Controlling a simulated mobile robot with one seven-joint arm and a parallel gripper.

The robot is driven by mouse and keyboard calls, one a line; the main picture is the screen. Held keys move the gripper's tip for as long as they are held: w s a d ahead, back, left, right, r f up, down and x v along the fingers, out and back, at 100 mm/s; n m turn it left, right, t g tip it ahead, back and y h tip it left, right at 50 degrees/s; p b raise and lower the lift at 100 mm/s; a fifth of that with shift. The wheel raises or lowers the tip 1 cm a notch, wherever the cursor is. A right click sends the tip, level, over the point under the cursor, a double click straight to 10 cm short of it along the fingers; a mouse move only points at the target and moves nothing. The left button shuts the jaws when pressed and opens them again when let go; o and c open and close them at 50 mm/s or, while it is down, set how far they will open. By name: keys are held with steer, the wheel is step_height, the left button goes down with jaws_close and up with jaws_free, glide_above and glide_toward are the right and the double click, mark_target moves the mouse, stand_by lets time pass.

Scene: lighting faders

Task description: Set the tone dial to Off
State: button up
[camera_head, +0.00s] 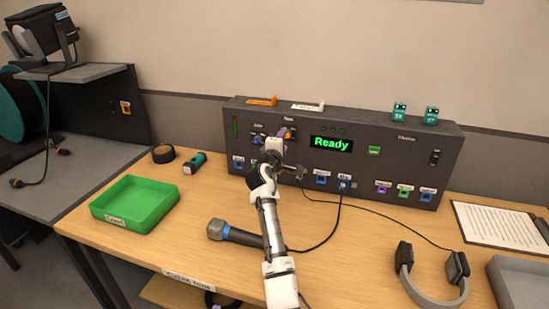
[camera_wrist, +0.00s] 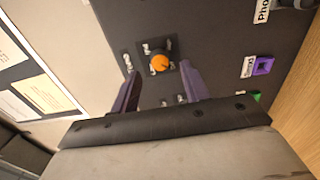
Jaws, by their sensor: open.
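The console (camera_head: 390,165) stands at the back of the wooden table, with a lit green "Ready" display (camera_head: 332,144). In the wrist view, a dial (camera_wrist: 160,63) with an orange cap and dark surround sits on the dark panel. Small white labels surround it, too blurred to read; I cannot tell its setting. My gripper (camera_wrist: 159,76) is open, its two purplish fingers on either side of the dial; contact cannot be made out. In the head view my gripper (camera_head: 285,135) is at the left-middle of the console front, and my arm hides part of the panel there.
A purple socket (camera_wrist: 263,65) is near the dial. The table holds a green tray (camera_head: 135,217), a torch (camera_head: 194,163), a tape roll (camera_head: 164,154), a microphone (camera_head: 235,233), headphones (camera_head: 430,292) and a paper sheet (camera_head: 497,222). A black cable (camera_head: 339,215) runs from the console.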

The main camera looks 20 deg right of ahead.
steer(key=b+v, duration=0.2)
steer(key=v, duration=0.8)
steer(key=shift+s+a, duration=0.1)
steer(key=shift+a, duration=0.15)
